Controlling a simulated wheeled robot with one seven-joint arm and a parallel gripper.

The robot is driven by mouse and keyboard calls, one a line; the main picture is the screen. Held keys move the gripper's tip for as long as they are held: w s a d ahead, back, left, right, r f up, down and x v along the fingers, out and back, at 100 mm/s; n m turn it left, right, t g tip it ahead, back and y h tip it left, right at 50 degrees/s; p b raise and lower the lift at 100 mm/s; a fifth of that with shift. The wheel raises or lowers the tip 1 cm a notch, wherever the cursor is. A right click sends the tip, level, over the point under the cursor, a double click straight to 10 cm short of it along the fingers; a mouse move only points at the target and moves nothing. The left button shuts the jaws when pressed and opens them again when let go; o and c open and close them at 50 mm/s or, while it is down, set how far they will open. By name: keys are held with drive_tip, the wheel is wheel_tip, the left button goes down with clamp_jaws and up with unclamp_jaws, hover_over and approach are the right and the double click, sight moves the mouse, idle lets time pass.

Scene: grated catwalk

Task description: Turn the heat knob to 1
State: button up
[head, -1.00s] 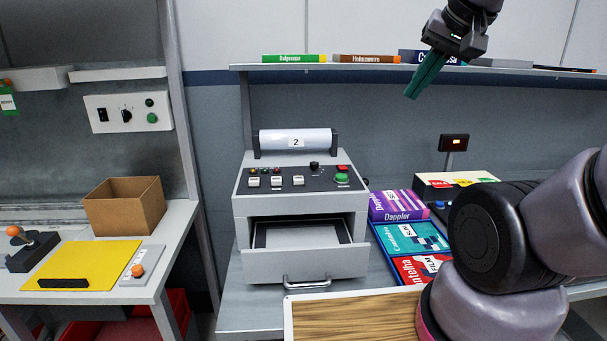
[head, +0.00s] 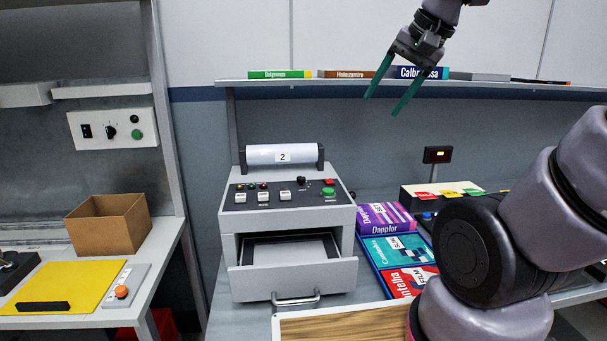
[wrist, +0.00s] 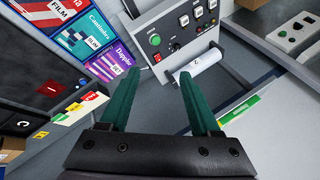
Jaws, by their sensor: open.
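A grey machine (head: 290,220) with a dark sloped control panel stands on the bench. A small black knob (head: 301,181) sits on its panel, left of a red switch (head: 329,182) and a green button (head: 328,191); it also shows in the wrist view (wrist: 176,46). Its markings are too small to read, so I cannot tell its setting. Another black knob (head: 111,132) is on a white wall box at the left. My gripper (head: 381,105) is open and empty, high above and right of the machine. Its two green fingers point down toward the panel in the wrist view (wrist: 158,75).
A white roll marked 2 (head: 282,154) lies across the machine's back. Its drawer (head: 293,278) is open at the front. Boxes (head: 385,219) stand close to its right. A shelf (head: 300,82) with books runs behind, near gripper height. Air above the panel is clear.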

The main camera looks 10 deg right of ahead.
drive_tip(key=w+a+f+m+g+y, duration=0.1)
drive_tip(key=w+f+m+g, duration=0.15)
drive_tip(key=w, duration=0.35)
drive_tip(key=w+a+f+m+g+y, duration=0.1)
drive_tip(key=w+a+m, duration=0.15)
drive_tip(key=w, duration=0.35)
drive_tip(key=m+g, duration=0.2)
drive_tip(key=m, duration=0.5)
approach(302, 177)
drive_tip(key=shift+h, duration=0.4)
drive_tip(key=x, duration=0.8)
drive_tip(key=shift+s+a+r, duration=0.1)
drive_tip(key=shift+a, duration=0.25)
clamp_jaws()
